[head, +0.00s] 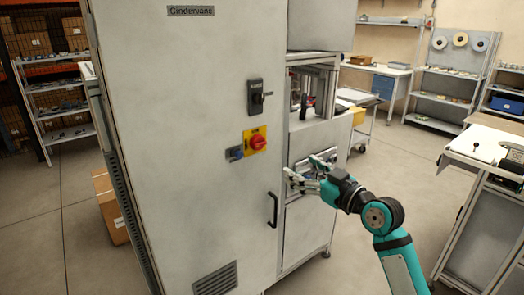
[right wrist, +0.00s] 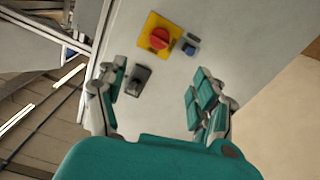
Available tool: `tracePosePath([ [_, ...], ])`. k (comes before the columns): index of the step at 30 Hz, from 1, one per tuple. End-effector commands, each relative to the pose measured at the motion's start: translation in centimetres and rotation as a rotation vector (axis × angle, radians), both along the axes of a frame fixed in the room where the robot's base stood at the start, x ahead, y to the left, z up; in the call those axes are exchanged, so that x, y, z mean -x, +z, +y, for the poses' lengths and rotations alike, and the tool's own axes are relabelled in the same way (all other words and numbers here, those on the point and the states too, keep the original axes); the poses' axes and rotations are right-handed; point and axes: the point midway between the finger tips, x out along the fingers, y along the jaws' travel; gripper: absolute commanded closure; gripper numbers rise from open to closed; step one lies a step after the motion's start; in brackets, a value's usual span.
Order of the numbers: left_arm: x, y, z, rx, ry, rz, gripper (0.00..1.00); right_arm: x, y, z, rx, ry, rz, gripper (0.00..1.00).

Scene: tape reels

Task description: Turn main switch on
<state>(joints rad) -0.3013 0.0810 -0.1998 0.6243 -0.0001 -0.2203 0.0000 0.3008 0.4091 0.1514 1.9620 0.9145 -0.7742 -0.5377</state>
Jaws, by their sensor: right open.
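A grey cabinet (head: 190,110) carries a black switch box with a side lever (head: 255,97) on its door; its label is too small to read. Below it a red rotary knob (head: 258,143) sits on a yellow plate, with a small blue knob (head: 236,153) beside it. I cannot tell which is labelled main switch. In the right wrist view the red knob (right wrist: 159,38) is beyond my fingers, and the black switch (right wrist: 138,80) shows near the left finger. My right gripper (head: 302,167) is open and empty, right of and below the red knob, apart from it. My left gripper is out of view.
A black door handle (head: 272,209) sticks out low on the cabinet. A bench (head: 480,150) stands at the right. A cardboard box (head: 108,208) lies on the floor at the left. The floor right of the cabinet is mostly clear.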

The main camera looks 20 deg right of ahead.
Motion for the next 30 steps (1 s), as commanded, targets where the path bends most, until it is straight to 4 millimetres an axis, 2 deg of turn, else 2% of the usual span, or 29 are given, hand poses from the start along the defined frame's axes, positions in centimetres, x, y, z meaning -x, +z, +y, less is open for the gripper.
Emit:
tracePosePath([
  [5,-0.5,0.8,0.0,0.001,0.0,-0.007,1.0,-1.7,0.4,0.7,-0.004,0.004,-0.002,0.32],
  [13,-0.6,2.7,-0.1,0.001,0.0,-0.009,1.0,-7.0,0.6,2.7,-0.007,0.003,-0.001,0.32],
  [21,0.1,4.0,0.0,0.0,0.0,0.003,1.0,-12.3,0.5,4.6,-0.004,0.002,0.0,0.32],
  [30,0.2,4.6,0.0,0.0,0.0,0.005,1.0,-15.7,0.3,5.8,-0.002,0.001,-0.001,0.32],
])
